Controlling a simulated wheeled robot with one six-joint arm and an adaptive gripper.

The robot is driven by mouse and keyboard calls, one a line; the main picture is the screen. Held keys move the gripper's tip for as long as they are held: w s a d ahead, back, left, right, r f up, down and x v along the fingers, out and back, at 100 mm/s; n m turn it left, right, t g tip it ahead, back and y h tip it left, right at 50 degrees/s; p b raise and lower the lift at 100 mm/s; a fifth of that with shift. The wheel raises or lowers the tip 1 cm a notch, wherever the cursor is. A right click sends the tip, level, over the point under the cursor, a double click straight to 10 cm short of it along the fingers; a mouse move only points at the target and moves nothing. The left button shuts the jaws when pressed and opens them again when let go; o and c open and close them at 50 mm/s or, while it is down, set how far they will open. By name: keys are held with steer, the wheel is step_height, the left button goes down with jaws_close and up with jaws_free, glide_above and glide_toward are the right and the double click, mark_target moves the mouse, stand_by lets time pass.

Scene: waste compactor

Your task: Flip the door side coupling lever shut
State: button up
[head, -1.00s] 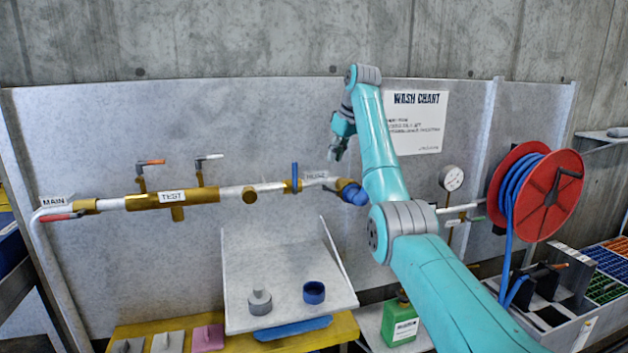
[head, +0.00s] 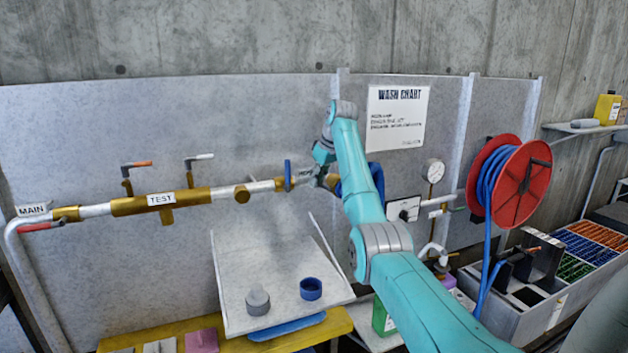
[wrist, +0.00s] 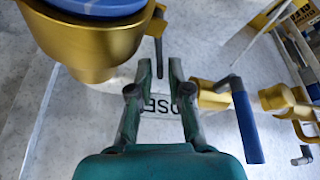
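A brass coupling (wrist: 92,45) with a blue part (wrist: 100,6) fills the upper left of the wrist view. A thin dark lever (wrist: 159,58) stands out beside the coupling, near my fingertips. My gripper (wrist: 160,66) is open, its fingers apart on either side of the lever's line. I cannot tell whether either finger touches it. In the head view, my gripper (head: 322,165) is at the right end of the pipe, near the HOSE label. My arm hides much of the coupling there. Which lever is the door side one cannot be told.
A blue valve handle (wrist: 247,126) sticks out just right of my gripper; it also shows on the pipe (head: 288,175). The TEST pipe section (head: 160,201) runs left. A tilted tray (head: 235,275) stands below, and a red hose reel (head: 525,185) to the right.

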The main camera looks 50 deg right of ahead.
jaws_close()
steer(key=shift+s+d+m+h, duration=0.1)
steer(key=shift+d+m+h, duration=0.2)
steer(key=shift+m, duration=0.4)
steer(key=shift+s+d+m+h, duration=0.1)
steer(key=shift+d+m+h, duration=0.15)
steer(key=shift+m, duration=0.45)
jaws_free()
steer(key=shift+r, duration=0.15)
steer(key=d+v, duration=0.1)
steer(key=v, duration=0.6)
steer(key=shift+a+r, duration=0.2)
steer(key=shift+a, duration=0.25)
steer(key=shift+s, duration=0.1)
